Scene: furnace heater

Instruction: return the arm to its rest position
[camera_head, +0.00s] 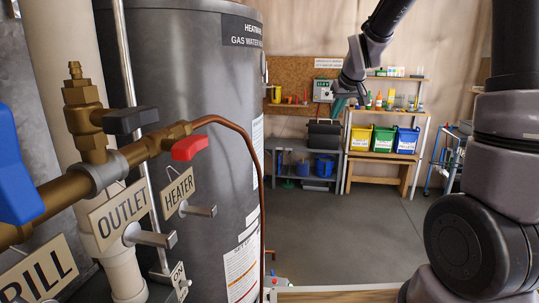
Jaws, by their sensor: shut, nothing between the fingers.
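My gripper (338,107) hangs in the upper middle of the view, its greenish fingertips pointing down and slightly left. The fingers are small here and look closed together, with nothing held. My arm rises at the right edge, leaves the top of the picture and comes back down to the gripper. The gripper is in open air to the right of the grey water heater (180,110), apart from it. It overlaps the far shelves in the picture.
Brass pipe with a red handle (190,148), a blue handle (15,170) and hanging OUTLET (122,214) and HEATER (178,192) signs fill the left. A bench with yellow, green and blue bins (406,140) stands far back. The grey floor (345,235) between is clear.

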